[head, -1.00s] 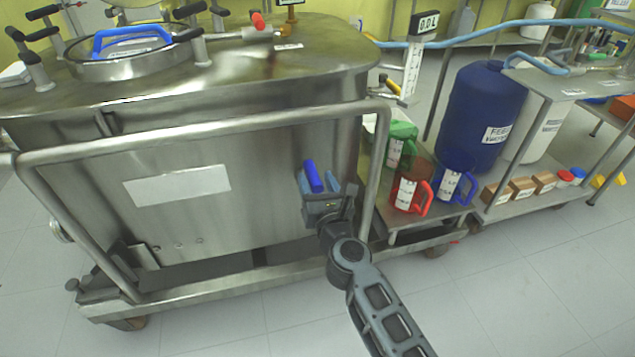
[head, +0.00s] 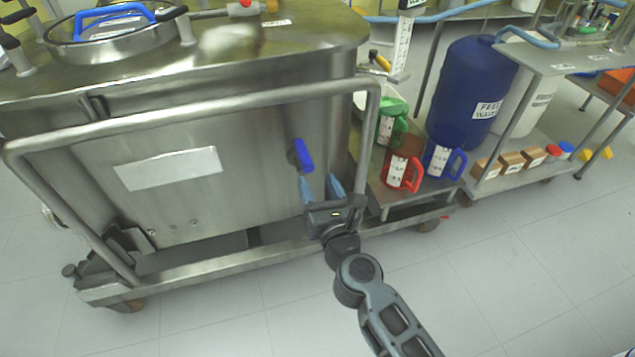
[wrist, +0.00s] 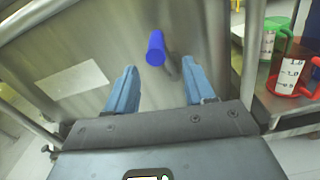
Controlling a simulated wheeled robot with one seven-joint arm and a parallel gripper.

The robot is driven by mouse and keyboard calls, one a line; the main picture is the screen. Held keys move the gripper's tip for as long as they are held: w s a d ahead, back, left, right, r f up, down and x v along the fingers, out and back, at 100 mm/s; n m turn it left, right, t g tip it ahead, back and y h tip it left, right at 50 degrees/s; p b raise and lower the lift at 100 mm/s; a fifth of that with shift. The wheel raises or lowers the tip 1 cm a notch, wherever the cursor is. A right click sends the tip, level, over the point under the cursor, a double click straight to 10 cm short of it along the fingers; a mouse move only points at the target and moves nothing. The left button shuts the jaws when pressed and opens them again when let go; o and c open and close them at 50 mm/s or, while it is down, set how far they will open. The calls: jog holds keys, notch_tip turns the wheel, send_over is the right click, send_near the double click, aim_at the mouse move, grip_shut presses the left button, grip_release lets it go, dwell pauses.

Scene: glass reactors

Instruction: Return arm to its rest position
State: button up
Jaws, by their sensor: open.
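My gripper (head: 320,190) is open and empty in front of the steel reactor vessel. Its two blue fingers also show in the wrist view (wrist: 155,88), spread apart. A blue handle (head: 304,155) sticks out from the vessel's front wall, just beyond and above the fingertips in the head view. In the wrist view the blue handle (wrist: 156,48) lies ahead of the gap between the fingers, apart from both. My arm reaches in from the lower right of the head view.
The vessel's tubular frame rail (head: 200,125) runs across its front, close to my gripper. At right, a low cart holds a red jug (head: 402,172), a blue jug (head: 441,160) and a green jug (head: 391,124). A blue drum (head: 472,90) stands behind. The floor in front is clear.

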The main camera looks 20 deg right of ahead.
jog(key=s+d+r+n+g, duration=0.1)
jog(key=s+d+n, duration=0.2)
jog(key=s+n, duration=0.75)
jog(key=s+d+n, duration=0.2)
jog(key=s+n, duration=0.5)
jog(key=s, duration=0.6)
jog(key=s+d+r+n+g, duration=0.1)
jog(key=s+d+n, duration=0.2)
jog(key=s+n, duration=0.7)
jog(key=s+r+n+g, duration=0.1)
jog(key=s+r+n, duration=0.6)
jog(key=s+n, duration=0.35)
notch_tip(320, 180, up, 16)
jog(key=p, duration=1.5)
jog(key=shift+s+a, duration=0.3)
jog(key=shift+s, duration=0.05)
